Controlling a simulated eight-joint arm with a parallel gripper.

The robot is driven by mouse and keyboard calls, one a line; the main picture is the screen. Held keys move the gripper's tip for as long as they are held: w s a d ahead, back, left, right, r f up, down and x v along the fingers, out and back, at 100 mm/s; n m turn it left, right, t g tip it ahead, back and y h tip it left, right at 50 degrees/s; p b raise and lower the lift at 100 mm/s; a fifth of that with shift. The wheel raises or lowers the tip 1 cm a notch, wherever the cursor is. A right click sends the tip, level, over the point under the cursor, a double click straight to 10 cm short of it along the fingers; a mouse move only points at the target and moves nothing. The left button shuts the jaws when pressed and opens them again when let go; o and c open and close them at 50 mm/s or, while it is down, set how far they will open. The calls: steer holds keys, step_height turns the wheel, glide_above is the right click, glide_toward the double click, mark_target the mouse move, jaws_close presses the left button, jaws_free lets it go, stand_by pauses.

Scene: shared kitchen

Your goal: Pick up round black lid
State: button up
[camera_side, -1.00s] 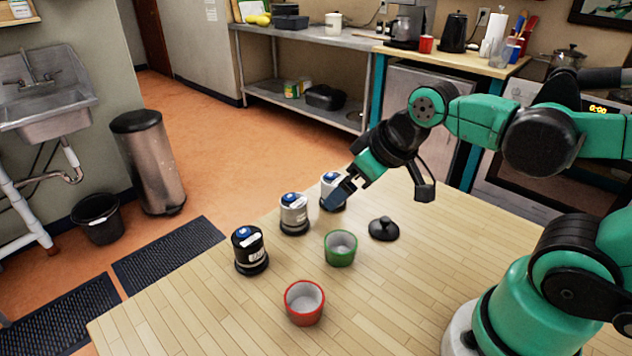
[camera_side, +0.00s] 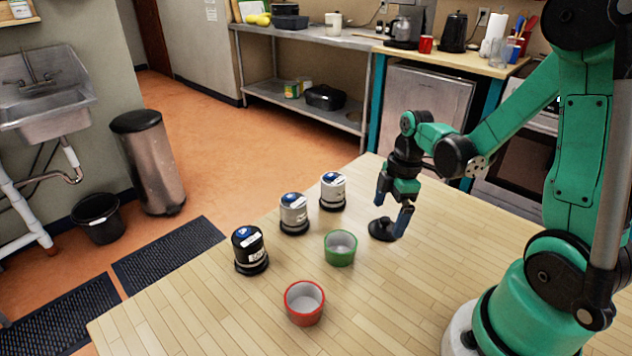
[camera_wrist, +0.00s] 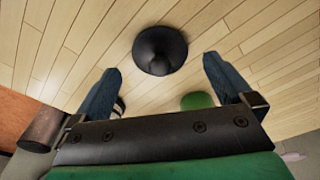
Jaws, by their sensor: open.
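The round black lid (camera_side: 381,230) with a raised knob lies on the wooden table, right of the green cup. In the wrist view the lid (camera_wrist: 160,50) shows ahead of and between my fingertips, clear of both. My gripper (camera_side: 391,213) points down over the lid, its blue fingers spread apart. In the wrist view my gripper (camera_wrist: 157,75) is open with nothing between the fingers. In the side view the fingers partly cover the lid, and I cannot tell the exact height gap.
A green cup (camera_side: 340,260) stands just left of the lid, and a red cup (camera_side: 304,318) stands nearer the front. A black canister (camera_side: 250,263) and two silver canisters (camera_side: 294,217) (camera_side: 333,194) line the table's left side. The wooden table (camera_side: 420,300) is clear at front right.

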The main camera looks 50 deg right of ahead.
steer(key=shift+a+f, duration=0.1)
steer(key=shift+f, duration=1.05)
steer(key=c, duration=1.1)
